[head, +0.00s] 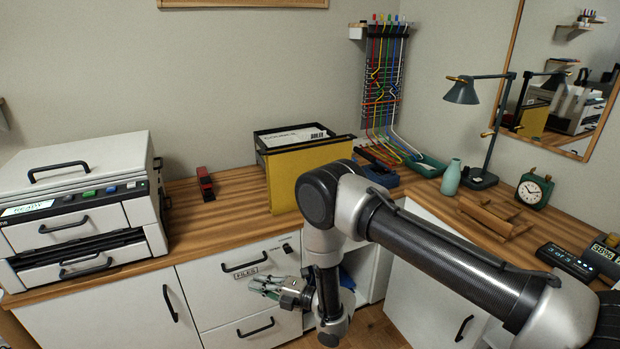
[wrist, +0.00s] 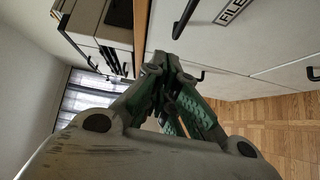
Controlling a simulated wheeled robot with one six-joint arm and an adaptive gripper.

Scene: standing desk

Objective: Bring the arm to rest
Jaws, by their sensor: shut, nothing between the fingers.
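My gripper (head: 266,288) is in front of the white drawer cabinet, just below the label reading FILES. It points left in the head view, and its fingers are closed together with nothing between them. In the wrist view the gripper (wrist: 168,62) shows green-lined fingers meeting, close to the cabinet fronts. My arm reaches in from the lower right, bends at the elbow above the desk edge and hangs down to the wrist. It hides part of the open space under the desk.
The FILES drawer (head: 240,264) is shut. A printer (head: 75,200) is at left; a lamp (head: 462,92), green bottle (head: 451,177) and clock (head: 534,190) are at right. Wood floor (head: 372,328) is below.

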